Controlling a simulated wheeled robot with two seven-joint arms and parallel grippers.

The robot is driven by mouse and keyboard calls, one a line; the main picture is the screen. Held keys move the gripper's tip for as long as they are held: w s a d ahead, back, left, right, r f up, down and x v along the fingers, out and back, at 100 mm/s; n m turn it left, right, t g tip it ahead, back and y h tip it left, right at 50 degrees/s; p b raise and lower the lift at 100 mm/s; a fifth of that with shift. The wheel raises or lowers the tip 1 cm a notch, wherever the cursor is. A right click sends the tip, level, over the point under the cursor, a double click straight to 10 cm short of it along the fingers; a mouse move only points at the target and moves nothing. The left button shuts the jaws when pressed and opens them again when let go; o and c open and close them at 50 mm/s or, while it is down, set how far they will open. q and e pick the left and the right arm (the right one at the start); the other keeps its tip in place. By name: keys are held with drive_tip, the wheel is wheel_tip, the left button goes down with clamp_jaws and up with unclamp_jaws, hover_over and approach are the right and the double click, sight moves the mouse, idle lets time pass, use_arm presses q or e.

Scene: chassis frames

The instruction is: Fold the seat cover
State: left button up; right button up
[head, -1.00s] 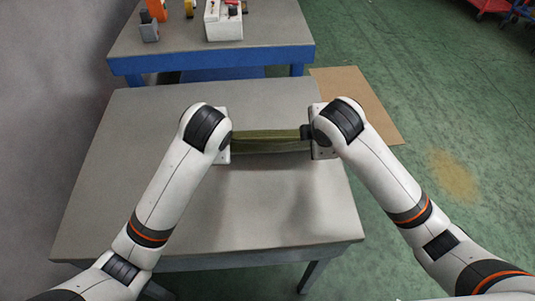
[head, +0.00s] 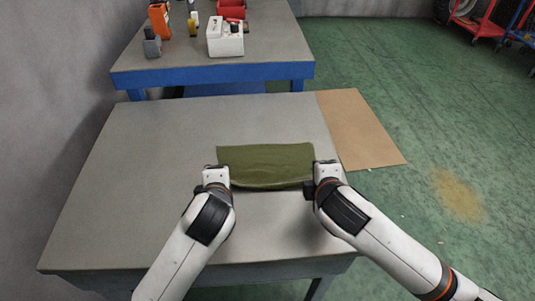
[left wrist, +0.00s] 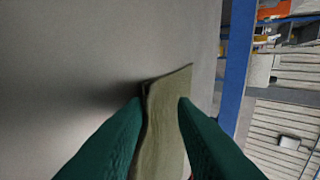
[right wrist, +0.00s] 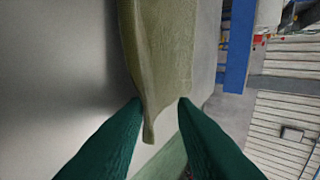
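The seat cover is an olive-green cloth (head: 266,163) lying on the grey table in the head view, with its near edge curved and doubled over. My left gripper (head: 216,175) is at its near left corner, and my right gripper (head: 326,170) at its near right corner. In the left wrist view the cloth (left wrist: 165,125) passes between the parted green fingers (left wrist: 160,103). In the right wrist view a cloth corner (right wrist: 158,70) hangs between the parted fingers (right wrist: 159,102), with a gap beside it. Both grippers look open around the cloth.
The grey table (head: 130,190) is clear to the left and in front. A brown board (head: 360,130) lies to its right. Behind stands a blue-edged table (head: 210,73) with a white box (head: 225,40), an orange item (head: 159,20) and other items.

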use_arm(q)
drive_tip(key=shift+o, duration=1.3)
use_arm(e)
drive_tip(key=shift+o, duration=1.3)
use_arm(q)
drive_tip(key=s+r, duration=0.4)
drive_tip(key=r, duration=0.5)
use_arm(e)
drive_tip(key=s+r, duration=0.4)
drive_tip(key=r, duration=0.5)
drive_tip(key=shift+w, duration=0.1)
